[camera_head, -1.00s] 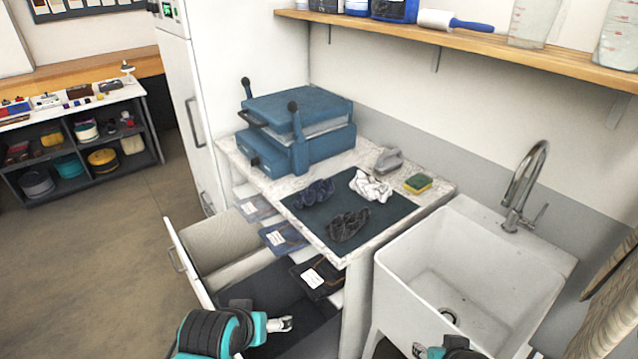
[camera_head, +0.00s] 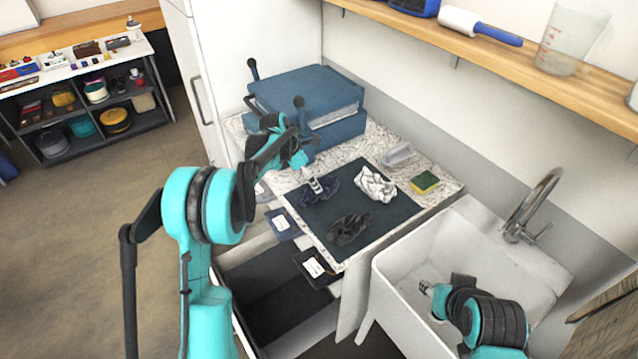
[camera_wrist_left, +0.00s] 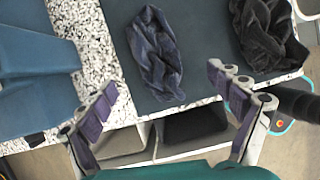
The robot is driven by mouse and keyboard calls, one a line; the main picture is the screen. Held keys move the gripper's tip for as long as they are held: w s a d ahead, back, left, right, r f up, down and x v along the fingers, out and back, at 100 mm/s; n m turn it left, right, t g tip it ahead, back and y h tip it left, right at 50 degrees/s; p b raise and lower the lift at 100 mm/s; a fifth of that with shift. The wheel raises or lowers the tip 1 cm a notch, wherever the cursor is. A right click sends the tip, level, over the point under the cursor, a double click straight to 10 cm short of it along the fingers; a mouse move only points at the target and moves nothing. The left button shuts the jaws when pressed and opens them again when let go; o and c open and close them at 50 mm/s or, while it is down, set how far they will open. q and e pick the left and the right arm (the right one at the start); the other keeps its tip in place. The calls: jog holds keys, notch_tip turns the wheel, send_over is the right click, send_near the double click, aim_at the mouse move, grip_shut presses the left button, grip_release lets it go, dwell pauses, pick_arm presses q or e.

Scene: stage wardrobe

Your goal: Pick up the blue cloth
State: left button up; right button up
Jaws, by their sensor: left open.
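The blue cloth (camera_head: 325,190) lies crumpled on the dark mat (camera_head: 375,232), near its left edge. In the left wrist view the blue cloth (camera_wrist_left: 154,55) is ahead of my left gripper (camera_wrist_left: 164,88), between the lines of its two spread fingers. A black cloth (camera_head: 349,229) and a white cloth (camera_head: 375,184) lie on the same mat. My right gripper (camera_head: 426,287) is over the sink; its jaws are too small to judge.
A blue press (camera_head: 308,95) stands on the speckled counter behind the mat. A sponge (camera_head: 425,182) and a grey object (camera_head: 398,154) lie to the right. The white sink (camera_head: 408,262) with its tap (camera_head: 530,205) is at the right. Open drawers are below the counter's front edge.

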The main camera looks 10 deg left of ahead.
pick_arm(q)
jog(key=shift+w+f+n, duration=0.3)
jog(key=shift+f, duration=0.05)
jog(key=b+x, duration=0.2)
jog(key=x, duration=0.6)
jog(key=shift+w, duration=0.15)
jog(key=shift+r, duration=0.1)
jog(key=shift+c, duration=1.2)
jog(key=c, duration=0.7)
